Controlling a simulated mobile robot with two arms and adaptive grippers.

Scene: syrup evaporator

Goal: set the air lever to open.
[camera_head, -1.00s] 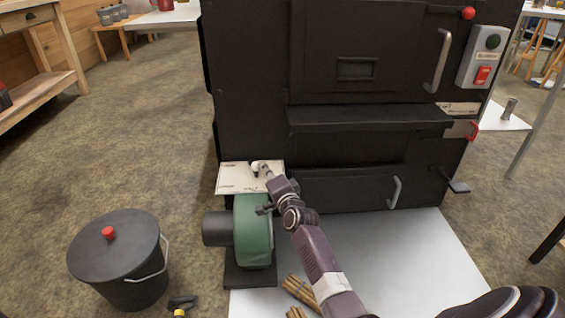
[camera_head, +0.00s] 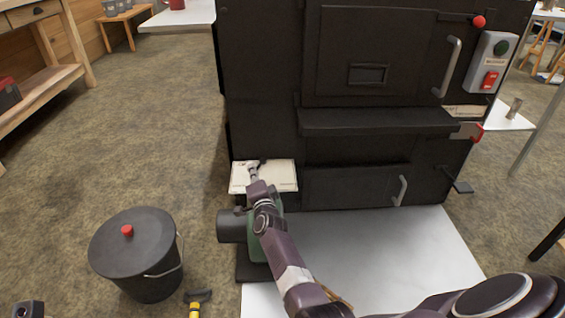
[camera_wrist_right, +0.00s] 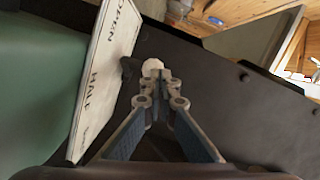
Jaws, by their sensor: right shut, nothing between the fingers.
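The air lever is a short dark arm with a pale knob (camera_wrist_right: 152,66), by a white plate (camera_head: 284,176) low on the black evaporator's front, above the green blower (camera_head: 258,247). In the right wrist view the plate (camera_wrist_right: 106,72) reads OPEN and HALF, with a smaller illegible word below. The knob appears between OPEN and HALF there; its exact setting cannot be told. My right gripper (camera_head: 253,178) is shut and empty. In the wrist view its fingertips (camera_wrist_right: 157,84) are right at the knob; contact cannot be told.
A lidded black bucket (camera_head: 140,245) stands on the floor left of the blower, with a yellow-handled tool (camera_head: 196,301) near it. A black shelf (camera_head: 375,121) juts from the evaporator above right of the plate.

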